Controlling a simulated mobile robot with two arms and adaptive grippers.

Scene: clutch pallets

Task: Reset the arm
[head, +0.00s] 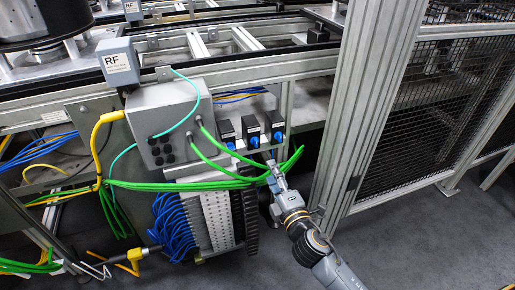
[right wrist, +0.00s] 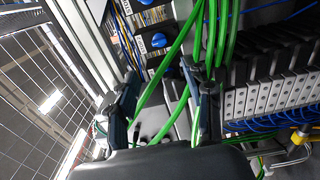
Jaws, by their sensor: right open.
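In the head view my right arm comes in from the lower right. My right gripper (head: 274,170) is beside the green cables (head: 222,165), below the row of blue-knobbed black units. In the right wrist view my right gripper (right wrist: 161,74) is open, with its two dark fingers well apart. Green cables (right wrist: 178,50) cross in front of and between the fingers; I cannot tell whether any touches them. No object is seen clamped. My left gripper is not in view.
A grey control box (head: 170,118) and blue-knobbed units (head: 252,132) are mounted on the frame. A white slotted block (head: 215,215) with blue cables hangs below. An aluminium post (head: 360,95) and mesh fence (head: 425,110) stand right. Grey floor (head: 415,245) is clear at lower right.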

